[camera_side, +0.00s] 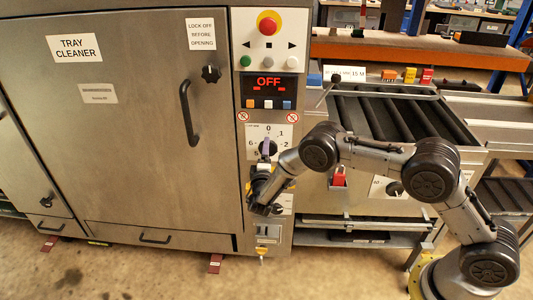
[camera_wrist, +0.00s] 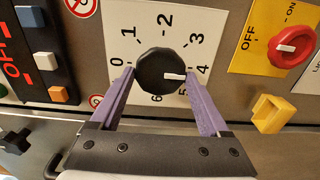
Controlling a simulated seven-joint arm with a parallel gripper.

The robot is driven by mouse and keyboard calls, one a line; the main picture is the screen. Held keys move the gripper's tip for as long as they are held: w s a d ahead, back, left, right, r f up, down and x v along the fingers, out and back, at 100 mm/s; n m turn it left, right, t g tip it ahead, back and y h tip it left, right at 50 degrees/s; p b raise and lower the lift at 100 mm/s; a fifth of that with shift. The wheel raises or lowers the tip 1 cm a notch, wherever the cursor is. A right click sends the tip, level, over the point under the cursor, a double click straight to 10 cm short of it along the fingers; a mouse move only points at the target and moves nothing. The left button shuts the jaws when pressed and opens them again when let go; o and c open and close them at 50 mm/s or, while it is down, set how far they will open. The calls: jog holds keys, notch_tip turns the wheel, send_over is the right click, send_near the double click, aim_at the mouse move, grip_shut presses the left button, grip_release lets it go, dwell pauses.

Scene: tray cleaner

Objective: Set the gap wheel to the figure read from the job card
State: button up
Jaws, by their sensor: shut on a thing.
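The gap wheel is a black knob (camera_wrist: 160,68) with a white pointer mark, on a white dial plate (camera_wrist: 150,20) numbered from 0. In the wrist view its mark points right, close to the 4. In the side view the dial plate (camera_side: 284,149) is below the OFF display, and my gripper (camera_side: 267,147) covers the wheel.
A red rotary switch (camera_wrist: 291,46) on a yellow plate and a yellow block (camera_wrist: 272,113) are right of the dial in the wrist view. Coloured buttons (camera_wrist: 46,55) are at left. The display (camera_side: 270,83) reads OFF. A roller conveyor (camera_side: 390,115) stands right of the panel.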

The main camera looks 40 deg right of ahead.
jog(key=o, duration=1.2)
jog(key=shift+s, duration=0.1)
jog(key=v, duration=1.3)
jog(key=shift+s+a, duration=0.25)
jog(key=shift+a, duration=0.05)
